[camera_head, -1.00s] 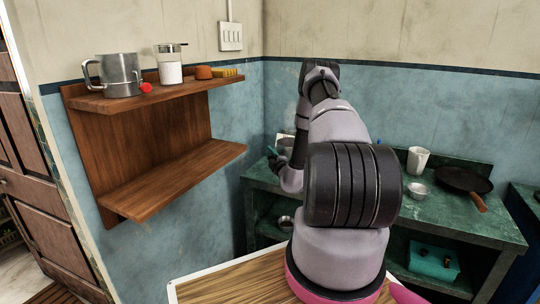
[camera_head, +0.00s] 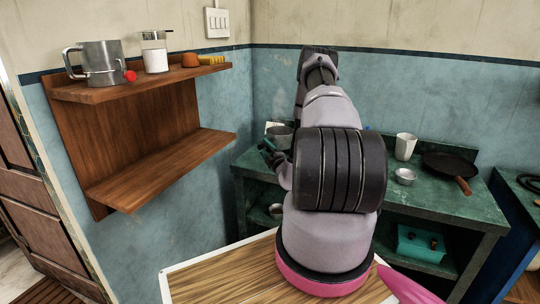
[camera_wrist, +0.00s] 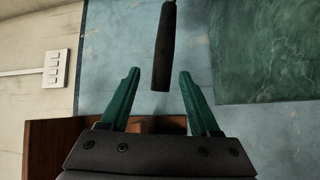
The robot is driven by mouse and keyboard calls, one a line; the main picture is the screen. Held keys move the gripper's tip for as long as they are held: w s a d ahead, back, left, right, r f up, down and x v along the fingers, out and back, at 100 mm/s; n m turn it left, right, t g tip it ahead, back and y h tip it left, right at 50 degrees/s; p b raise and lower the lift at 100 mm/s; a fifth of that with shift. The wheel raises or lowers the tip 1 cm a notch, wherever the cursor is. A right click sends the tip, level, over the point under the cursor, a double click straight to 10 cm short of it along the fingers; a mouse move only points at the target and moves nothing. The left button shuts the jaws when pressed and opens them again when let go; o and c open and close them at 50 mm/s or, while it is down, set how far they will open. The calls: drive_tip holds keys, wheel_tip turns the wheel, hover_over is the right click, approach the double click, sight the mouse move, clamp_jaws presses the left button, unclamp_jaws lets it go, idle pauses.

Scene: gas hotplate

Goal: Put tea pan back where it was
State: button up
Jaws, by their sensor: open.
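A grey metal pan (camera_head: 280,137), likely the tea pan, stands at the left end of the green counter, partly hidden by my arm. In the wrist view a long black handle (camera_wrist: 164,50), apparently the pan's, reaches down toward my gripper (camera_wrist: 159,76). Its end lies between the green fingertips, with a gap on both sides. My gripper is open and holds nothing. In the head view only a bit of my gripper (camera_head: 267,148) shows, just left of and below the pan.
The wooden wall shelf (camera_head: 160,168) at left carries a metal mug (camera_head: 100,64) and a glass jar (camera_head: 155,55) on top; its lower board is bare. On the green counter (camera_head: 425,200) stand a white cup (camera_head: 405,146), a small bowl (camera_head: 405,176) and a black frying pan (camera_head: 450,166).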

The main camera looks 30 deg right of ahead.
drive_tip(key=s, duration=0.5)
drive_tip(key=w+a+r+n+g+y, duration=0.2)
drive_tip(key=a+r+n+y, duration=1)
drive_tip(key=r, duration=0.4)
drive_tip(key=s+a+r+n+g+y, duration=0.2)
drive_tip(key=s+a+r+n+g, duration=0.35)
drive_tip(key=a+n, duration=0.25)
drive_tip(key=s+a+r+n+g+y, duration=0.35)
drive_tip(key=a+r+n+g, duration=0.3)
drive_tip(key=n, duration=0.25)
drive_tip(key=s+a+r+n+g+h, duration=0.2)
drive_tip(key=s+r+n+h, duration=0.15)
drive_tip(key=s+n, duration=0.4)
drive_tip(key=s+a+r+n+g+h, duration=0.2)
drive_tip(key=s+n+h, duration=0.2)
drive_tip(key=s+n, duration=0.3)
drive_tip(key=s+d+r+n+t+h, duration=0.6)
drive_tip(key=s+d+n+h, duration=0.1)
drive_tip(key=s+n, duration=0.2)
drive_tip(key=shift+d+r, duration=0.25)
drive_tip(key=shift+r, duration=0.1)
